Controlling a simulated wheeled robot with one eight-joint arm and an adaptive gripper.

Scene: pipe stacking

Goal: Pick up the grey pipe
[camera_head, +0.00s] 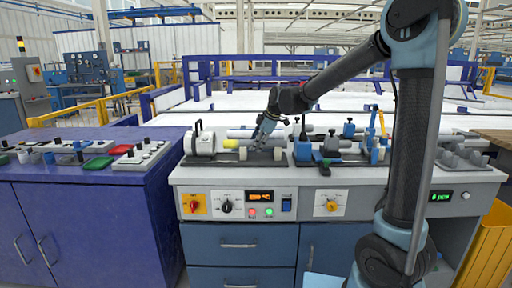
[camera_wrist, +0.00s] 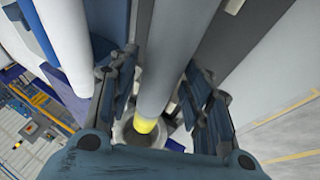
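The grey pipe (camera_wrist: 174,62) runs lengthwise between my fingers in the wrist view, and its near end has a yellow tip (camera_wrist: 145,125). In the head view its yellow end (camera_head: 231,144) shows on the workbench, left of my gripper (camera_head: 262,140), which hides part of the pipe. My gripper also shows in the wrist view (camera_wrist: 158,88), with one finger on each side of the pipe. The fingers are open, with a gap on both sides of it. Whether the fingertips reach below the pipe I cannot tell.
A white pipe (camera_wrist: 62,45) lies left of the fingers in the wrist view. A white cylindrical machine (camera_head: 201,142) stands at the left on the grey workbench (camera_head: 340,174). Blue fixtures (camera_head: 377,154) stand right of my gripper. A purple cabinet (camera_head: 90,185) adjoins the bench.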

